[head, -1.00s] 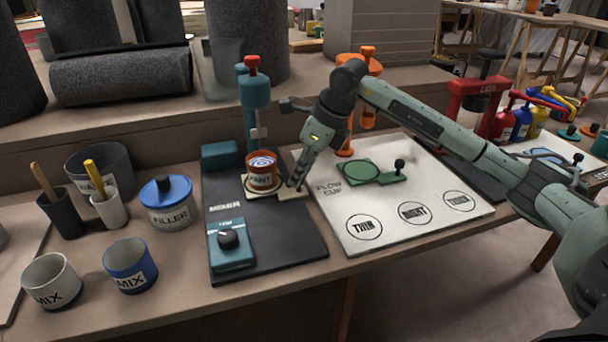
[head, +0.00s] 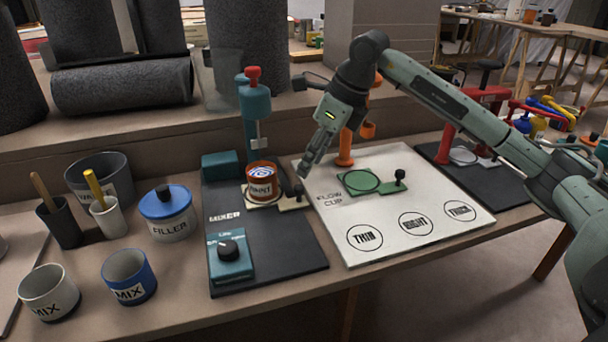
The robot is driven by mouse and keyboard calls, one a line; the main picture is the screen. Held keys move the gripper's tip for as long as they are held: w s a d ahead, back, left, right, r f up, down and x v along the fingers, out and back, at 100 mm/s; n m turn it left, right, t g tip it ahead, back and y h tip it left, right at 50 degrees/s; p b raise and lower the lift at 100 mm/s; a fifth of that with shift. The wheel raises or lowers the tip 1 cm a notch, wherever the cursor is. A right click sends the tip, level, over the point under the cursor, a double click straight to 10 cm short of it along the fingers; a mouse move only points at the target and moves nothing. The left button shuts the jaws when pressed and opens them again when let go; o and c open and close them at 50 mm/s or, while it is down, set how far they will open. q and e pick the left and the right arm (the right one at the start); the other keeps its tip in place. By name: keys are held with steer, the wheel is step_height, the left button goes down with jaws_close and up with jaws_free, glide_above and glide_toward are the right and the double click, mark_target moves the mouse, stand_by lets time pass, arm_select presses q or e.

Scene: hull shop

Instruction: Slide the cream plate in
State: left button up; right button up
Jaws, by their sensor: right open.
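The cream plate (head: 287,204) lies at the mixer (head: 256,107), with an orange-brown PAINT can (head: 262,188) standing on it. Its narrow tab points right and carries a dark upright knob (head: 298,191). The plate's back is partly hidden by the can. The can is below the teal mixer head and beside its post. My right gripper (head: 307,170) is open and empty, just above and slightly right of the knob, and looks apart from it. My left gripper is out of view.
A white flow-cup board (head: 440,205) with a green plate (head: 361,181) and an orange stand (head: 345,148) lies to the right. A teal dial box (head: 230,260) sits in front. A FILLER pot (head: 166,212) and several cups stand to the left.

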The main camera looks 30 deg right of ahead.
steer(key=v, duration=0.5)
stand_by(0.5)
